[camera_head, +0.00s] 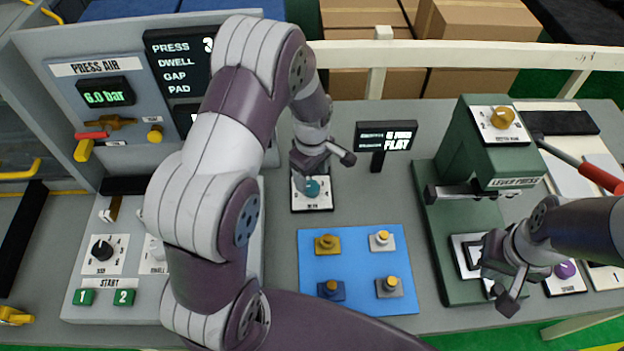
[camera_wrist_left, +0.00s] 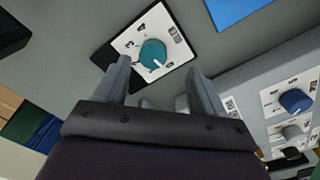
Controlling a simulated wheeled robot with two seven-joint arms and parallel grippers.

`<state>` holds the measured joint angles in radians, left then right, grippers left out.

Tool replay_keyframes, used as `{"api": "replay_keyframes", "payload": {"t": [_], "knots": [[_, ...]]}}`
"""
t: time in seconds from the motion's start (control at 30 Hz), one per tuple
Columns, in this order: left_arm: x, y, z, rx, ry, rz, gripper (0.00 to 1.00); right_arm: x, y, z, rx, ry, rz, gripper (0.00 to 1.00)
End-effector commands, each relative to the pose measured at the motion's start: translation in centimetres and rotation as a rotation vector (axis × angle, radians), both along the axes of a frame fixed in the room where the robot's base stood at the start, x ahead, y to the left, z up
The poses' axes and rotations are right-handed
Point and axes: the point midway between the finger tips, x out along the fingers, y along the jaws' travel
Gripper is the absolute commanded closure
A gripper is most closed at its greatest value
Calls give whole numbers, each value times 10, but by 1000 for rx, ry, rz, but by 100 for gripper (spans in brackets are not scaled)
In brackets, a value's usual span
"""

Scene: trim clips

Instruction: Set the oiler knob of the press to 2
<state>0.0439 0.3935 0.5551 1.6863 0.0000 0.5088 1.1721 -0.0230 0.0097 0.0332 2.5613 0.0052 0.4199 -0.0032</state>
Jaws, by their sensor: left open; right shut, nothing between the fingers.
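A teal round knob (camera_head: 312,188) sits on a white dial plate with a black border, behind the blue mat. In the left wrist view the teal knob (camera_wrist_left: 152,54) carries a white pointer mark aimed toward the lower right; the plate's markings are too small to read. My left gripper (camera_head: 322,165) is open just above the knob. In the wrist view its fingers (camera_wrist_left: 160,66) are apart, with the knob showing between and beyond them; contact is not visible. My right gripper (camera_head: 503,272) is shut and empty over the base of the green lever press (camera_head: 455,175).
The press panel (camera_head: 125,75) at left has a black knob (camera_head: 102,249) and green start buttons (camera_head: 104,297). A small display (camera_head: 387,136) stands right of the teal knob. The blue mat (camera_head: 355,266) holds several clips. The lever press has an orange knob (camera_head: 502,118); a purple knob (camera_head: 565,269) is nearby.

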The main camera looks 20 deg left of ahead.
Motion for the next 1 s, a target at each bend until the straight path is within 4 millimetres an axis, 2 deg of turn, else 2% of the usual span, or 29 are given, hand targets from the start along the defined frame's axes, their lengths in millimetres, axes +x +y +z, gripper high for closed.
{"api": "replay_keyframes", "payload": {"t": [0.13,0.3,0.67,0.83,0.87,1.0], "knots": [[-1,0,-31,0,3,-1,31,0,0,8,0,-1,0,100],[0,0,-53,0,0,-2,31,0,0,11,0,-1,0,100],[1,0,-60,0,-2,-2,31,0,0,11,0,0,0,100],[1,0,-60,0,-2,-2,83,0,0,11,0,-1,0,100],[1,0,-60,0,-2,-2,87,0,0,11,0,-1,0,100],[1,0,-59,0,-3,-4,87,0,0,11,0,-1,0,100]]}}
